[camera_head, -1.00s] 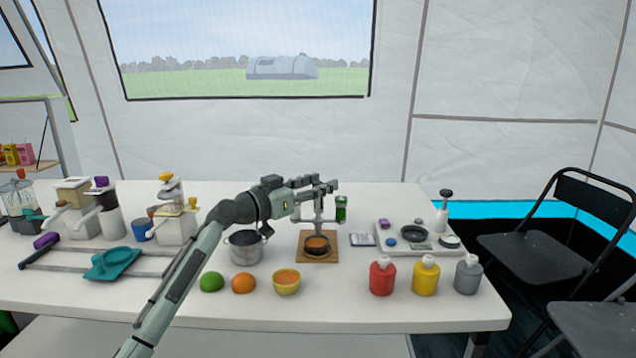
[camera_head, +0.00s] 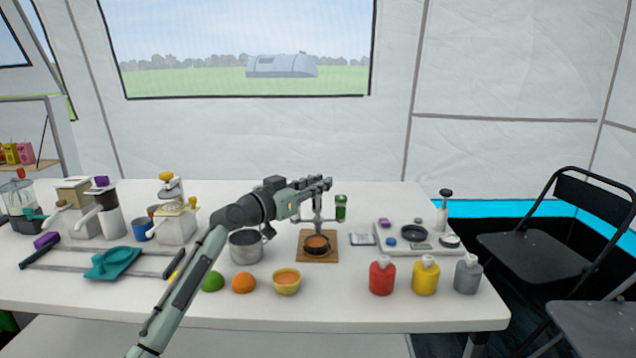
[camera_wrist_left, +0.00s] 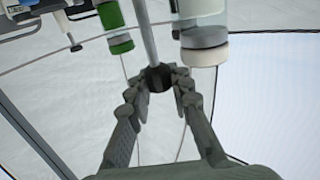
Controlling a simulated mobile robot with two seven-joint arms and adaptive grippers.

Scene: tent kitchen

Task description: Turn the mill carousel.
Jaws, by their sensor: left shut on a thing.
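The mill carousel stands on a square wooden base (camera_head: 333,256) near the table's middle, with an upright metal post and side arms. A green mill (camera_head: 340,207) hangs at its right side. In the left wrist view a green-capped mill (camera_wrist_left: 115,25) and a white mill (camera_wrist_left: 203,35) hang on either side of the post (camera_wrist_left: 146,30). My left gripper (camera_head: 325,184) is at the top of the post. Its fingers are shut on the dark knob (camera_wrist_left: 158,78) at the post's end. Other mills are hidden behind my arm or hard to make out. My right gripper is not in view.
A steel pot (camera_head: 246,248) stands left of the base, close under my arm. A lime (camera_head: 212,281), an orange (camera_head: 244,283) and a yellow bowl (camera_head: 287,283) are in front. Red (camera_head: 382,277), yellow and grey bottles stand front right. A tray (camera_head: 455,251) with small items is behind them.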

